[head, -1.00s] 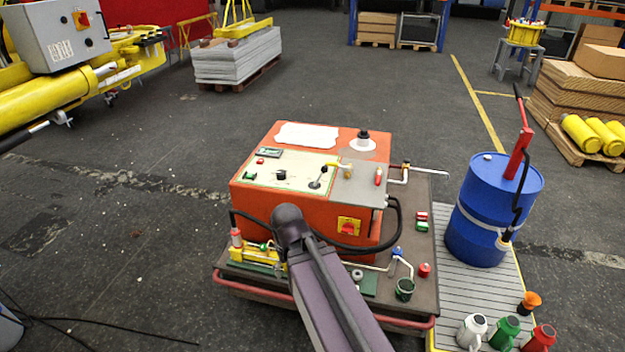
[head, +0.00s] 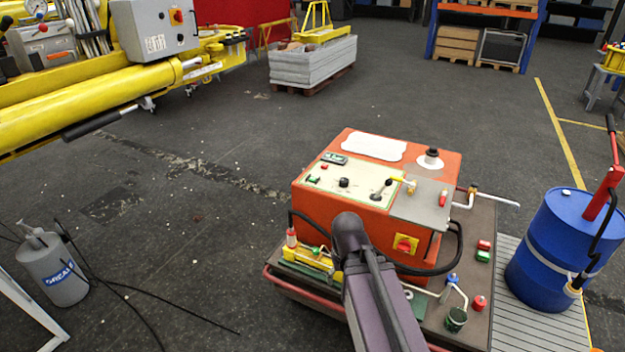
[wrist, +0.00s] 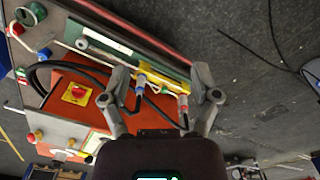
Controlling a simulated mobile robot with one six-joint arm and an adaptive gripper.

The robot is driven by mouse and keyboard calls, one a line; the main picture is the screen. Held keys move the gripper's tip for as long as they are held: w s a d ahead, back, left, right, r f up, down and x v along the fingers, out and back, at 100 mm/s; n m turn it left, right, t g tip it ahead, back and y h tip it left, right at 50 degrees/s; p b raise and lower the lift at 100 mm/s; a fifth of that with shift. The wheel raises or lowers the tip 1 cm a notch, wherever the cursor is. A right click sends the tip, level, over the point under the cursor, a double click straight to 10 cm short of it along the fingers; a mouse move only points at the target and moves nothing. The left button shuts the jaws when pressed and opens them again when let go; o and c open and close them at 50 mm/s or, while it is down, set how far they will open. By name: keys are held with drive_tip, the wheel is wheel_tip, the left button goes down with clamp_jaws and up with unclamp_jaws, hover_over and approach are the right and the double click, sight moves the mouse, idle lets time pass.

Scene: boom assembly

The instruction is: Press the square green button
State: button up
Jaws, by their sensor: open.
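A square green button (head: 482,256) sits beside a square red button (head: 484,244) on the dark cart top, right of the orange console (head: 420,262). Small green and red buttons also show on the console's pale panel. In the wrist view, a small green block (wrist: 22,81) at the far left appears to be the square button. My gripper (wrist: 163,96) is open and empty, over the cart side with the yellow fitting (wrist: 158,68), well away from that block. In the head view my arm hides the gripper.
A yellow-red rotary switch (head: 405,244) and a black cable (head: 445,262) are on the console's front. A bent metal handle (head: 485,195), a green cup (head: 456,319) and a red knob (head: 479,303) stand near the buttons. A blue drum (head: 548,255) stands right of the cart.

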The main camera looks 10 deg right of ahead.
clamp_jaws()
idle(1.2)
